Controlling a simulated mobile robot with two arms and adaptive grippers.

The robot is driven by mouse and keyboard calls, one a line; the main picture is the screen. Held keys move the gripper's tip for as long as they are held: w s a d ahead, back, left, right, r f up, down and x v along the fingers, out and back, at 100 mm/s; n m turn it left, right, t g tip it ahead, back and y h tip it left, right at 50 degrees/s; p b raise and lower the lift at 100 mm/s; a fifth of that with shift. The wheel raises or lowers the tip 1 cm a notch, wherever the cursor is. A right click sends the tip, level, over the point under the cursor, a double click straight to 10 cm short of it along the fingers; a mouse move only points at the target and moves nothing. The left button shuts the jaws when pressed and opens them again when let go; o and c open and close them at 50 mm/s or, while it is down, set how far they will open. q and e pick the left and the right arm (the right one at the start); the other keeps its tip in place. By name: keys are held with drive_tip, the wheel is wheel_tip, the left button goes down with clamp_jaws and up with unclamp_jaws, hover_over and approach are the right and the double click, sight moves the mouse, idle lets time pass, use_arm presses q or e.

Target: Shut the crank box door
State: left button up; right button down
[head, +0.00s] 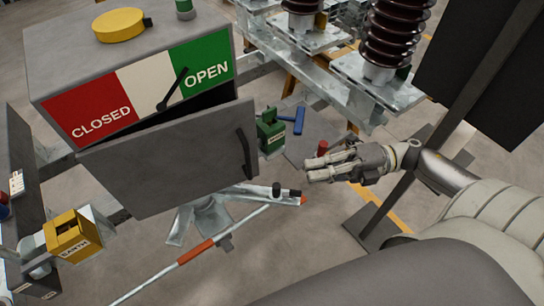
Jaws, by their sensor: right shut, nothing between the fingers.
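The crank box (60,50) is a grey metal box at the upper left, with a red, white and green CLOSED/OPEN panel on its front. Its grey door (165,165) stands ajar below the panel, with a dark gap along the top that widens toward the right. A dark handle (246,152) is near the door's right edge. My right gripper (308,170) is shut and empty, to the right of the door and apart from it, with its fingers pointing left. My left gripper is not in view.
A yellow EARTH box (73,237) is at the lower left. A green box (270,132) and a blue T-shaped item (298,119) lie behind the door's right edge. An orange-banded pole (195,252) crosses below the door. Brown insulators (392,35) stand at upper right.

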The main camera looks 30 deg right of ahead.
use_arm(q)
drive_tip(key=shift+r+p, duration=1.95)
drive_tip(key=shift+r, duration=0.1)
use_arm(e)
drive_tip(key=w+a, duration=0.6)
drive_tip(key=a, duration=0.1)
drive_tip(key=shift+w+a, duration=0.15)
drive_tip(key=shift+a, duration=0.15)
